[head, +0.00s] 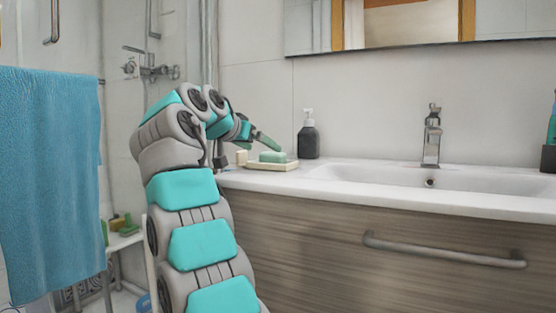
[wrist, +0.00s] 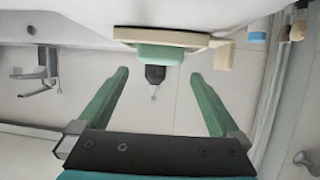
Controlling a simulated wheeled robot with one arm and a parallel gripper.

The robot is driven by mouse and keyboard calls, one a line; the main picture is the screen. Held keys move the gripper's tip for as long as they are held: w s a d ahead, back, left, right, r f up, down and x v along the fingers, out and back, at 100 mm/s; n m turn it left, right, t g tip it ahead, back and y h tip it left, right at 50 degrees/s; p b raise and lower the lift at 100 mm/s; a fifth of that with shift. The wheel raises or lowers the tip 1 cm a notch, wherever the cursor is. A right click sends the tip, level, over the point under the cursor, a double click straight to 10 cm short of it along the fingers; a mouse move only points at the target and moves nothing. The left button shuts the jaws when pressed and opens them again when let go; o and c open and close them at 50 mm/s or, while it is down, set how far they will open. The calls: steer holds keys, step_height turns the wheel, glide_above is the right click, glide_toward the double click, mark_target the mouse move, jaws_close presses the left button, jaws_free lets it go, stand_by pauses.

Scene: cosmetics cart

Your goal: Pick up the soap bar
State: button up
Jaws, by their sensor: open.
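The soap bar (head: 272,156) is a pale green block on a cream dish (head: 284,167) near the left end of the counter. In the wrist view, which is upside down, the soap bar (wrist: 160,54) lies against the dish (wrist: 133,34). My gripper (head: 278,147) is just above and beside the soap in the head view. In the wrist view my gripper (wrist: 160,73) has its two green fingers spread wide, with nothing between them. The soap is ahead of the fingertips, roughly centred. I cannot tell the exact gap to it.
A small cream block (head: 241,157) stands at the dish's left end. A dark pump bottle (head: 308,138) stands behind the dish, near the wall. The basin (head: 400,176) and tap (head: 432,138) are to the right. A blue towel (head: 52,180) hangs at left.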

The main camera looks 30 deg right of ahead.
mark_target(272, 152)
steer(key=x, duration=0.6)
steer(key=shift+w+d+f+p, duration=0.15)
steer(key=shift+d+f+p, duration=0.05)
steer(key=shift+d+p, duration=0.15)
steer(key=shift+a, duration=0.1)
steer(key=c, duration=1.1)
steer(key=shift+r, duration=0.15)
